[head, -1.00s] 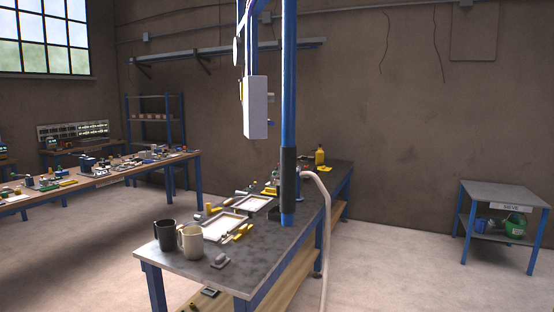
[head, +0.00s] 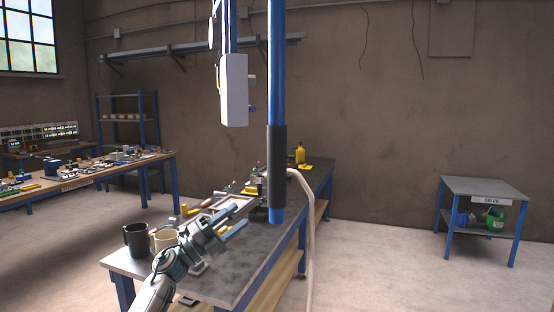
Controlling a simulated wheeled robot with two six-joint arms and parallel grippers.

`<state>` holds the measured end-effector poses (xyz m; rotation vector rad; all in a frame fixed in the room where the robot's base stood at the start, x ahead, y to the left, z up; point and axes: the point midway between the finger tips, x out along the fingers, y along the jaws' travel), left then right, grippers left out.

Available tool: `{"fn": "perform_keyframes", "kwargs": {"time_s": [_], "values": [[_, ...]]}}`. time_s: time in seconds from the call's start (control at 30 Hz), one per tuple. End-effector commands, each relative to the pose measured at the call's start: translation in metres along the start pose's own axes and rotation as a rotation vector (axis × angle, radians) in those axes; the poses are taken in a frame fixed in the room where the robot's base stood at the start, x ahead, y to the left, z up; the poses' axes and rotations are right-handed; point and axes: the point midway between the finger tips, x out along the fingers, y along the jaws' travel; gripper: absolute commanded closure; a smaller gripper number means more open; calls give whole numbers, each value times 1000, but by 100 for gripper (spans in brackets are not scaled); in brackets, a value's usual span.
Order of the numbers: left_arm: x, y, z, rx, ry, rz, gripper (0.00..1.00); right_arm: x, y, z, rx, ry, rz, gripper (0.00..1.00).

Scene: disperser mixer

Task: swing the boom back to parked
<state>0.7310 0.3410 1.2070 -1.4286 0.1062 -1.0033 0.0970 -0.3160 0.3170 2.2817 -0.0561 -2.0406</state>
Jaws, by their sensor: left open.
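A tall blue post (head: 277,70) with a black sleeve (head: 277,150) stands on the grey-topped bench (head: 262,262). To its left a white box-shaped unit (head: 234,90) hangs on a blue upright, high above the bench. The boom's upper part runs out of the top of the frame, so its joint with the post is hidden. My left gripper (head: 240,211) reaches in from the lower left over the near part of the bench. It is open and appears empty, left of the post's foot and well below the white unit. My right gripper is not in view.
Trays and small tools lie behind the gripper. A pale hose (head: 309,230) hangs off the bench's right side. A small labelled table (head: 483,188) stands right, with open floor between.

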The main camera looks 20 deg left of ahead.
Motion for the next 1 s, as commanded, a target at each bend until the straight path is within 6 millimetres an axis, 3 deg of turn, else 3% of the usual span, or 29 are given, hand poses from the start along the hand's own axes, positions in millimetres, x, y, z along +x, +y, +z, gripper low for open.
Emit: {"fn": "perform_keyframes", "kwargs": {"time_s": [0.03,0.1,0.2,0.33,0.43,0.57,0.77,1.0], "values": [[21,-56,-13,158,114,-33,49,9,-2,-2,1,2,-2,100],[38,-120,-38,370,258,-48,49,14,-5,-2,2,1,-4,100],[47,-189,-74,655,419,-36,49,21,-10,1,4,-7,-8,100],[42,-243,-110,952,548,12,49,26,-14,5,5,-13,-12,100],[36,-266,-126,1101,596,50,49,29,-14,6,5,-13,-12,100],[33,-279,-135,1194,622,80,49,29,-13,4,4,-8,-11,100],[45,-277,-141,1207,627,83,49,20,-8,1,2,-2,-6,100],[75,-265,-156,1204,626,80,49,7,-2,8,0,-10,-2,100]]}}
